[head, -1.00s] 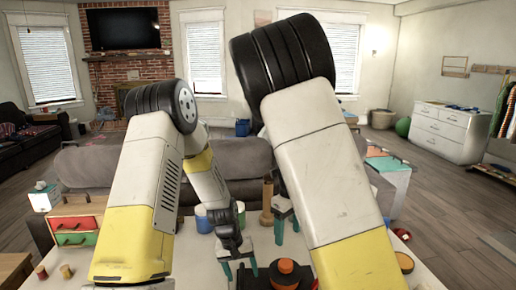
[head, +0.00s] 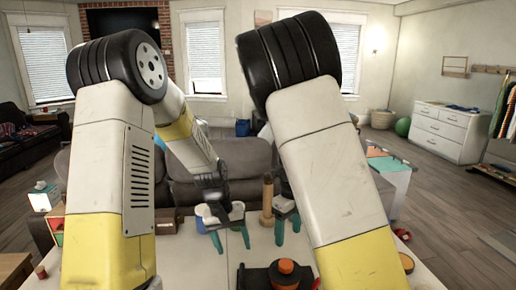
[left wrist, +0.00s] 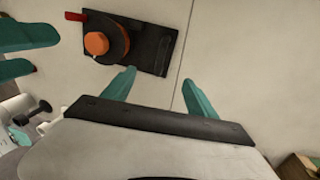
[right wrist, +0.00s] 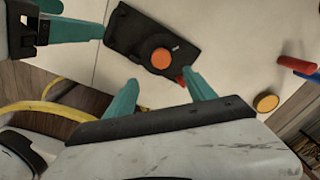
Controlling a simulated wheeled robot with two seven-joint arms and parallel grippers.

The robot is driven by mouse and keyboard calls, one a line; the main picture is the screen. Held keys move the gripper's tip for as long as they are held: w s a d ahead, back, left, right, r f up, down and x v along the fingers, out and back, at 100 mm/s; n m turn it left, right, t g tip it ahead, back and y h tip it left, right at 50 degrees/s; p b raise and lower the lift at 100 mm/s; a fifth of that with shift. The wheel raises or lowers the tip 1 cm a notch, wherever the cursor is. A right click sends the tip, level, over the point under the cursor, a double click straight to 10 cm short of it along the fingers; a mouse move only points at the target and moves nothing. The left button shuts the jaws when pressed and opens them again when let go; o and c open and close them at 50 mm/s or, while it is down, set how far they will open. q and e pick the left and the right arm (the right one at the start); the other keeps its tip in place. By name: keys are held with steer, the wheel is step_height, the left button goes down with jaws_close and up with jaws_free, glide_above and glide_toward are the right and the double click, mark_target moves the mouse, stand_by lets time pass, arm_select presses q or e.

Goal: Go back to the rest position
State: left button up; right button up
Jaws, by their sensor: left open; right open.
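My left gripper (head: 231,240) is open and empty above the table, with its teal fingers apart; its fingers also show in the left wrist view (left wrist: 156,88). My right gripper (head: 287,228) is open and empty just to the right of it, partly hidden by my right arm. Its fingers also show in the right wrist view (right wrist: 162,88). Both grippers are beyond a black device with an orange knob (head: 286,267), and neither touches it.
The pale table (head: 205,262) has a tan wooden cylinder (head: 267,200) near its far edge. A yellow-topped round piece (right wrist: 266,103) and red and blue sticks (right wrist: 297,65) lie to the right of the device. A grey sofa (head: 245,165) stands behind the table.

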arm_select(q)
steer(key=s+a+r+t, duration=0.2)
steer(key=s+r, duration=0.1)
steer(key=r, duration=0.5)
steer(key=s+a+r+t, duration=0.1)
steer(key=s+a+r, duration=0.15)
steer(key=r, duration=0.65)
steer(key=s+a+r+t, duration=0.1)
steer(key=s+r, duration=0.3)
steer(key=s, duration=0.2)
steer(key=s+a+r+m+t, duration=0.1)
steer(key=s+r+t, duration=0.1)
steer(key=s+r, duration=0.2)
steer(key=s, duration=0.2)
steer(key=shift+s, duration=0.3)
arm_select(e)
steer(key=s+d+r+n+t+y, duration=0.1)
steer(key=s+d+r+n+t, duration=0.1)
steer(key=s+r+n, duration=0.7)
steer(key=s+d+r+n+t+y, duration=0.1)
steer(key=s+d+r+n+t, duration=0.2)
steer(key=s+r+n, duration=0.6)
steer(key=r+n+t, duration=0.1)
steer(key=r+n, duration=0.1)
steer(key=n, duration=0.7)
steer(key=shift+d+n, duration=0.2)
steer(key=shift+n, duration=0.1)
